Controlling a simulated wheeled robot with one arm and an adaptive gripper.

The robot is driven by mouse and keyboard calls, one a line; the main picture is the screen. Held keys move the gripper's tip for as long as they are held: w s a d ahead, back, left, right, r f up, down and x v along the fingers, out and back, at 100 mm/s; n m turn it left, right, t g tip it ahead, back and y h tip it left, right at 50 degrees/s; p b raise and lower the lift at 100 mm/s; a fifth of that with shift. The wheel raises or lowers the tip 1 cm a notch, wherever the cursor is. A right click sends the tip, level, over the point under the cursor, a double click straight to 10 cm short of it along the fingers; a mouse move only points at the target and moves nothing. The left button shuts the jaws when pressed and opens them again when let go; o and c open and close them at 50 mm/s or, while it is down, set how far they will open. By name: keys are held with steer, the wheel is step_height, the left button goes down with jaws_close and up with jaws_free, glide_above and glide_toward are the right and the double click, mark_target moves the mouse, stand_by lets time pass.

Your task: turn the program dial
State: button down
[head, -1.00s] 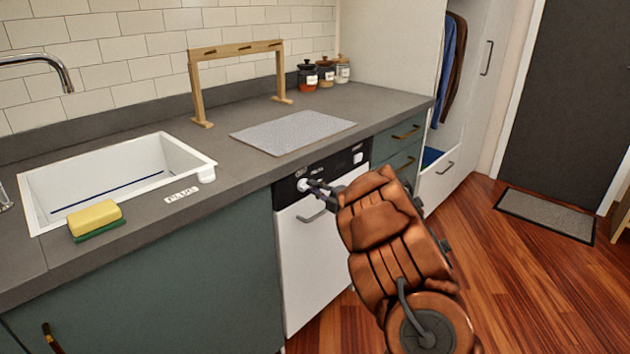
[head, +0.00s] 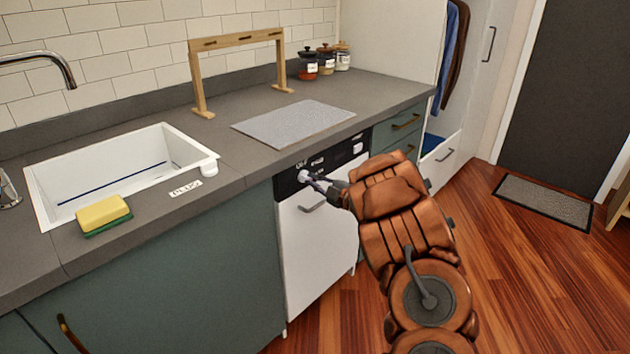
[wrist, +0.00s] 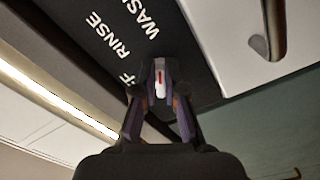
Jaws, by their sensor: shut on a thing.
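The program dial (wrist: 160,78) sits on the black control panel of a white dishwasher (head: 318,245) under the counter. It is a small knob with a red and white mark that points upward in the wrist view. The words RINSE and WASH and part of a third label are beside it; I cannot tell exactly which setting the mark meets. My gripper (wrist: 160,92) is shut on the dial, with a fingertip on either side. In the head view, my gripper (head: 313,182) reaches the panel from the right and partly hides the dial.
The dishwasher's handle (head: 312,207) is just below the panel. The counter above holds a grey mat (head: 293,124), a wooden rack (head: 199,85), a sink (head: 60,210) and a yellow sponge (head: 104,213).

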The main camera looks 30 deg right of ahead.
steer(key=c, duration=1.2)
jaws_free()
steer(key=shift+c, duration=0.2)
steer(key=v, duration=1.2)
steer(key=shift+r, duration=0.1)
